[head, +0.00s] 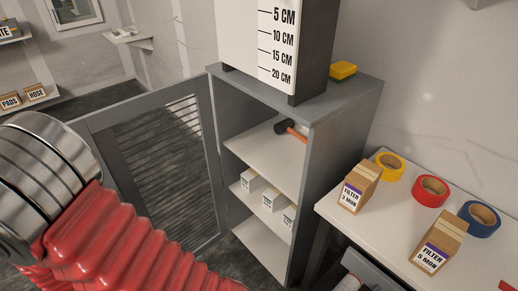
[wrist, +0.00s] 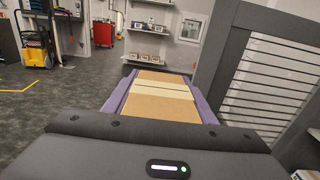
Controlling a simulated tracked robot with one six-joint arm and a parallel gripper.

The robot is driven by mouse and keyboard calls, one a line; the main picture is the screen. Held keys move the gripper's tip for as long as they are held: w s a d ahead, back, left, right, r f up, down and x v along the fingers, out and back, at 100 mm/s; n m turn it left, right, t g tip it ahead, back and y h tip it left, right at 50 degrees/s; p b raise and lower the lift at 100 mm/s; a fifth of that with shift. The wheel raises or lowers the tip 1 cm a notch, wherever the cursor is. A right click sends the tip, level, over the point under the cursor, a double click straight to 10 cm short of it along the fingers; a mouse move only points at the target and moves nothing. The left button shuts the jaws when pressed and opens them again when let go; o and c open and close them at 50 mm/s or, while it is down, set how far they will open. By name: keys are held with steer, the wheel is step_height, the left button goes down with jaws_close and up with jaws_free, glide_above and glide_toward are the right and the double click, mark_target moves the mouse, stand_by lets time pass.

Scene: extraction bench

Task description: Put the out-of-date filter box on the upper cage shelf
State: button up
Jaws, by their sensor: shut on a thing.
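In the wrist view my gripper (wrist: 158,82) is shut on a cardboard filter box (wrist: 150,108) with a cream tape strip across its top. Purple-grey sides flank the box. Its label is hidden, so I cannot read its date. In the head view the gripper and held box are out of sight. The grey cage (head: 297,170) stands in the middle with its slatted door (head: 165,160) swung open to the left. Its upper shelf (head: 262,158) carries a dark-headed tool with an orange handle (head: 292,131) at the back. The lower shelf (head: 239,190) holds three small white boxes (head: 270,199).
A white table (head: 385,225) at right holds two filter boxes, "3 MON" (head: 357,188) and "5 MON" (head: 438,245), and yellow, red and blue tape rolls. A measuring block (head: 277,40) and yellow item (head: 342,70) sit on the cage top. The upper shelf's front is clear.

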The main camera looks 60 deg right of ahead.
steer(key=s+d+r+m+g+h, duration=0.1)
steer(key=s+d+m+g+h, duration=0.25)
steer(key=d, duration=0.95)
steer(key=s+d+m+g+h, duration=0.2)
steer(key=d+m+g+h, duration=0.15)
steer(key=d, duration=0.95)
steer(key=s+d+r+m+g+h, duration=0.1)
steer(key=s+d+m+g+h, duration=0.2)
steer(key=d, duration=1)
steer(key=s+d+r+m+g, duration=0.1)
steer(key=s+d+m+g, duration=0.3)
steer(key=s+d, duration=0.9)
steer(key=s+d+m+g, duration=0.4)
steer(key=s+d+g, duration=0.6)
steer(key=s, duration=1)
steer(key=d, duration=0.3)
steer(key=shift+s+r+m, duration=0.15)
steer(key=shift+r+m, duration=0.15)
steer(key=shift+r, duration=0.05)
steer(key=shift+f, duration=0.1)
step_height(320, 180, down, 6)
steer(key=shift+f, duration=0.15)
steer(key=shift+f, duration=1.75)
